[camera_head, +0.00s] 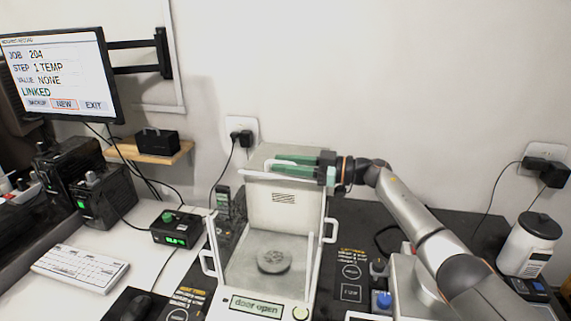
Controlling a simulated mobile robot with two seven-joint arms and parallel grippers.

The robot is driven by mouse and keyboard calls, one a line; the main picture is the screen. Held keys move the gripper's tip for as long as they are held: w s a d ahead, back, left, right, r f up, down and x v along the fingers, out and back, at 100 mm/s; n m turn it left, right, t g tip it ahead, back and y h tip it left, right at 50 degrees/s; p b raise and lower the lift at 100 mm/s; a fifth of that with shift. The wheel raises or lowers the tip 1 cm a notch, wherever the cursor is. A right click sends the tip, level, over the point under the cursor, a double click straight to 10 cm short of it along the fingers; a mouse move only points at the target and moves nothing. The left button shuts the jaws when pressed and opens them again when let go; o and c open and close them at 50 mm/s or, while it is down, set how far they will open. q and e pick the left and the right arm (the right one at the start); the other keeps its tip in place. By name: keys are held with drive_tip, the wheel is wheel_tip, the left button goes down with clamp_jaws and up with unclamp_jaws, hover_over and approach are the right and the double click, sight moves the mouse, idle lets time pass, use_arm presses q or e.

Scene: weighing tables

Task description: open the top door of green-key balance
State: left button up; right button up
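The green-key balance (258,303) stands at the centre front, with a clear-walled weighing chamber and white side handles. A round pan (274,260) lies inside the chamber. My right gripper (275,165) reaches in from the right, level across the chamber's top edge, its green fingers pointing left. The fingers overlap the top door area and a white bar there, so I cannot tell whether they grip anything. My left gripper is not in view.
A second device with a blue key (381,300) stands right of the balance, partly hidden by my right arm. A white lidded jar (527,247) is at the far right. A keyboard (80,269), a small green display box (177,229) and a monitor (60,75) are at the left.

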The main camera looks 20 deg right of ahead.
drive_tip(key=shift+o, duration=1)
drive_tip(key=shift+d, duration=0.15)
drive_tip(key=b+v, duration=0.1)
drive_tip(key=v, duration=1.1)
drive_tip(key=shift+s+b, duration=0.2)
drive_tip(key=shift+b, duration=0.2)
